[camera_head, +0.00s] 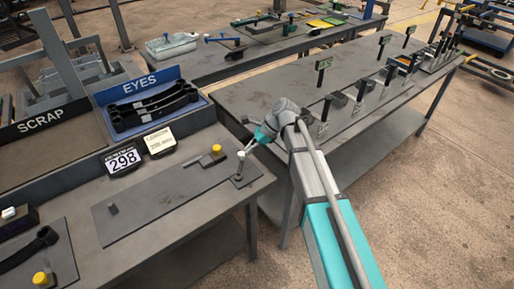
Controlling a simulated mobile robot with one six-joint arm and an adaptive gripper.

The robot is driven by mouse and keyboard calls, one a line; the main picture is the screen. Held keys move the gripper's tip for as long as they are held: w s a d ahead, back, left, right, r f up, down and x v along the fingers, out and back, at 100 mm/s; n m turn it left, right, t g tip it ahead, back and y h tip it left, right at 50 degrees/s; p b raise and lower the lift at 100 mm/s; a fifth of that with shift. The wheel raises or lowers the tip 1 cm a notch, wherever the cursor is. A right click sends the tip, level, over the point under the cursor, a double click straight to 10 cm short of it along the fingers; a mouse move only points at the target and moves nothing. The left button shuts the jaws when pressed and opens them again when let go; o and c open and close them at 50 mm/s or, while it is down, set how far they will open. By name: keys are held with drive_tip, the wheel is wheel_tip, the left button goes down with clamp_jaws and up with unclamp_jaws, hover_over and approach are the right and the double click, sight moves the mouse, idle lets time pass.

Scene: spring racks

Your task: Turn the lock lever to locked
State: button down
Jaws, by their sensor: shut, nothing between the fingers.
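A small lever with a white knob (241,156) stands on a dark base at the right end of the near bench; it looks like the lock lever. Its shaft is roughly upright, and its lock marking is too small to read. My gripper (247,147) is shut and empty, reaching down from the upper right with its tips right at the knob. I cannot tell whether they touch it. The tips are small and partly merge with the lever.
A yellow-knobbed clamp (216,151) sits left of the lever on a dark plate (150,204). A 298 display (123,160) and the EYES bin (153,100) stand behind. Another bench (262,92) with several upright posts lies beyond my arm. A gap separates the benches.

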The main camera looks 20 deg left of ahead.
drive_tip(key=shift+s+a+f, duration=0.1)
drive_tip(key=shift+s+a, duration=0.15)
drive_tip(key=shift+a, duration=0.1)
drive_tip(key=shift+s+a, duration=0.25)
drive_tip(key=shift+a, duration=0.35)
drive_tip(key=shift+w+d, duration=0.1)
drive_tip(key=shift+w+d, duration=0.35)
drive_tip(key=shift+d, duration=0.05)
drive_tip(key=w+d, duration=0.1)
drive_tip(key=d+r+p, duration=0.1)
drive_tip(key=shift+w+d+r, duration=0.2)
drive_tip(key=shift+w+d, duration=0.2)
drive_tip(key=p+v, duration=0.7)
drive_tip(key=v, duration=0.2)
drive_tip(key=shift+w, duration=0.25)
drive_tip(key=shift+d, duration=0.1)
